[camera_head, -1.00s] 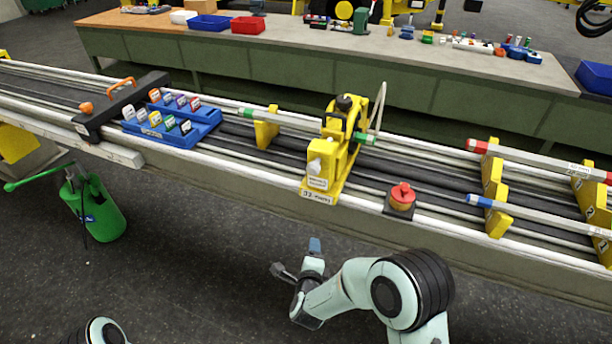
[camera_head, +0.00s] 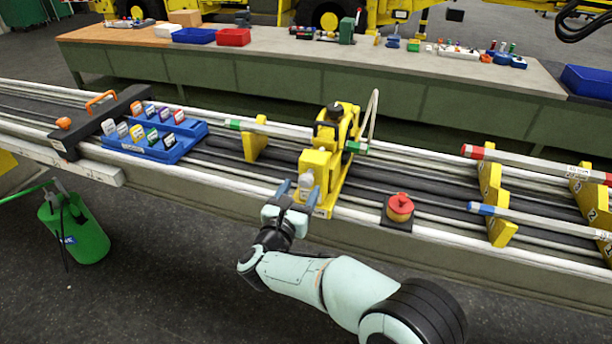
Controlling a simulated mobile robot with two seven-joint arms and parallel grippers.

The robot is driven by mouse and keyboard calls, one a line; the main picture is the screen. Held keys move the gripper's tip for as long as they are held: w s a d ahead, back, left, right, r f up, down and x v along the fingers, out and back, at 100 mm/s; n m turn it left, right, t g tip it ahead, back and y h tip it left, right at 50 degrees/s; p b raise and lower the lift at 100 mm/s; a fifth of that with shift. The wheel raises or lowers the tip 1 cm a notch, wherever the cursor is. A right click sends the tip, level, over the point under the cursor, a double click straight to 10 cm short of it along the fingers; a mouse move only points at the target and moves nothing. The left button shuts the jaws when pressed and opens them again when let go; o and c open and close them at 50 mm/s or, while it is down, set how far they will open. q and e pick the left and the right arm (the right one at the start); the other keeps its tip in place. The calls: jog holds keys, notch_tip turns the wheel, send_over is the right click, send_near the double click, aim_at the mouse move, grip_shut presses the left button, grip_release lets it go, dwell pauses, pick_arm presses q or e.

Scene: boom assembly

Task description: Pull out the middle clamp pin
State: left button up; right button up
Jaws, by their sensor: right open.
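The yellow clamp (camera_head: 322,165) stands on the rail bench in the middle of the head view, with a black knob on top. A pale grey pin head (camera_head: 307,180) shows on its near face. My right gripper (camera_head: 297,192) is open, with its blue-grey fingertips pointing up at the front of the clamp, close to the pin head. I cannot tell whether the fingers touch it or stand around it. A tube with a green band (camera_head: 356,147) passes through the clamp. My left gripper is out of view.
A red emergency button (camera_head: 400,204) sits right of the clamp. A blue tag tray (camera_head: 150,150) and a black carrier with an orange handle (camera_head: 70,143) lie left. Yellow brackets (camera_head: 493,185) hold tubes at right.

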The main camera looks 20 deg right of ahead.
aim_at(304, 183)
jog(key=p+x, duration=0.1)
jog(key=x, duration=0.4)
grip_shut()
